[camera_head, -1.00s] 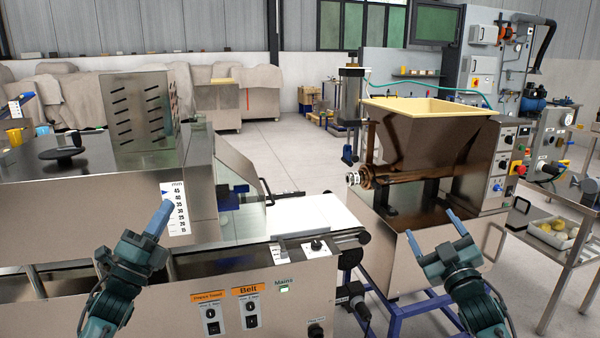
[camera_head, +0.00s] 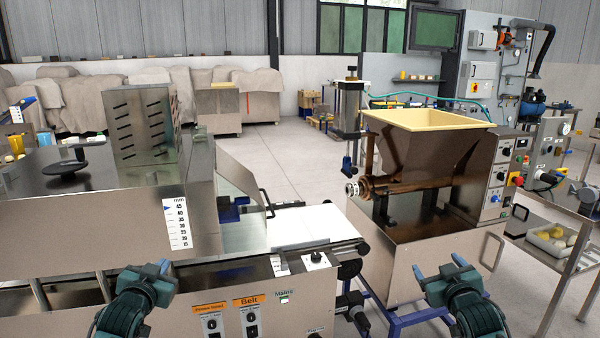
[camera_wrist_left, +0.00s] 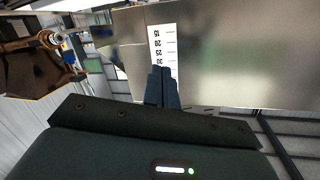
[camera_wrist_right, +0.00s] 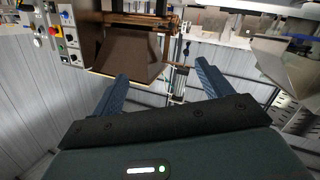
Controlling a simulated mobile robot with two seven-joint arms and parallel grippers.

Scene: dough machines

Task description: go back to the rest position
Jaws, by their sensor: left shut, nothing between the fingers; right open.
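My left gripper (camera_head: 164,265) is low in the head view, in front of the steel dough machine (camera_head: 100,215) on the left. In the left wrist view its fingers (camera_wrist_left: 162,88) are together with nothing between them, and the machine's millimetre scale (camera_wrist_left: 164,45) shows beyond them. My right gripper (camera_head: 438,266) is low at the right, in front of the hopper machine (camera_head: 400,240). Its fingers are apart and empty, as the right wrist view (camera_wrist_right: 160,90) also shows.
A white belt (camera_head: 310,225) runs out of the left machine toward the hopper machine. The control panel (camera_head: 250,310) lies below it. A steel table with a tray (camera_head: 560,240) stands at the right. Open floor (camera_head: 280,160) lies behind the machines.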

